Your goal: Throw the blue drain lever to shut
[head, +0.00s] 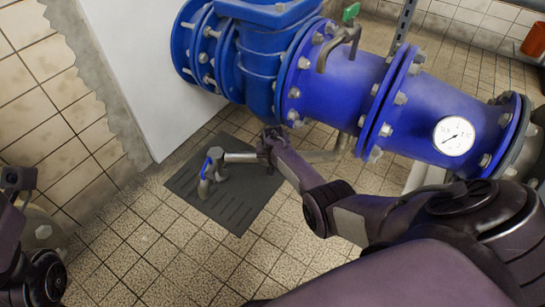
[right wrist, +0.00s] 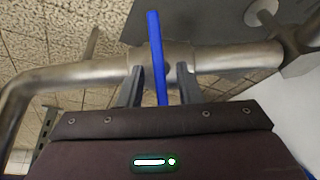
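The blue lever (right wrist: 157,50) is a flat bar standing across a grey metal pipe (right wrist: 80,74) in the right wrist view. My right gripper (right wrist: 160,88) has one finger on each side of it, with small gaps visible; its near end is hidden by the gripper body. In the head view my right gripper (head: 265,148) is over the middle of the pipe (head: 315,155) and hides that part. A curved blue piece (head: 211,162) shows at the pipe's left end; I cannot tell whether it is the same lever. Dark parts of my left arm show at the left edge, its fingers unclear.
A dark grey slotted mat or grate (head: 237,215) lies on the tiled floor under the pipe's end. A large blue flanged pipe (head: 335,85) with a round gauge (head: 453,136) runs above and behind. A white wall block (head: 140,70) stands at the left. Front floor is clear.

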